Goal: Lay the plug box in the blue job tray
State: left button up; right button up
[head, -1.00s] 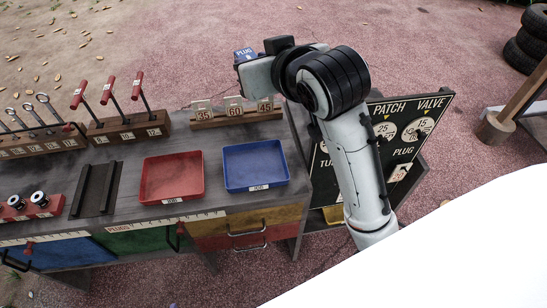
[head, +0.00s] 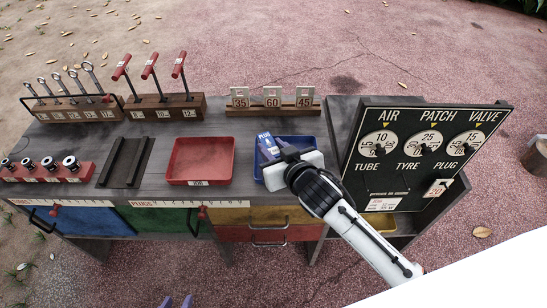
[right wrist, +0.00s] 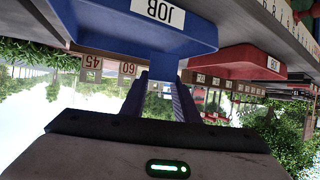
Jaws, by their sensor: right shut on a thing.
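The plug box (head: 265,142) is a small blue box with a white PLUG label. My right gripper (head: 278,152) is shut on it and holds it over the left part of the blue job tray (head: 314,146). The gripper and wrist hide much of the tray. In the right wrist view, which is upside down, the box (right wrist: 160,66) sits between the fingers and overlaps the rim of the tray (right wrist: 110,22), seemingly above it. The fingertips of my left gripper (head: 176,302) show at the bottom edge of the head view, apart with nothing between them.
A red tray (head: 200,178) stands just left of the blue one. A wooden rack with number cards (head: 273,101) is behind. The dark gauge board (head: 412,188) stands close on the right. The dark grooved block (head: 124,160) is further left.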

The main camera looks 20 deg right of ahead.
jog(key=shift+f+b, duration=0.3)
jog(key=shift+f, duration=1.45)
jog(key=shift+f, duration=0.1)
jog(key=o, duration=0.8)
jog(key=shift+f, duration=0.1)
jog(key=shift+s+r, duration=0.1)
jog(key=shift+r, duration=0.2)
jog(key=p+v, duration=0.1)
jog(key=v, duration=1)
jog(key=s+f+g, duration=0.1)
jog(key=s+f, duration=0.4)
jog(key=s+f+g, duration=0.1)
jog(key=s+f, duration=0.4)
jog(key=f, duration=0.1)
jog(key=s+d+f+g, duration=0.1)
jog(key=s+f+g, duration=0.1)
jog(key=s+f, duration=0.4)
jog(key=shift+f+n+y, duration=0.1)
jog(key=shift+n+y, duration=0.2)
jog(key=shift+y, duration=0.1)
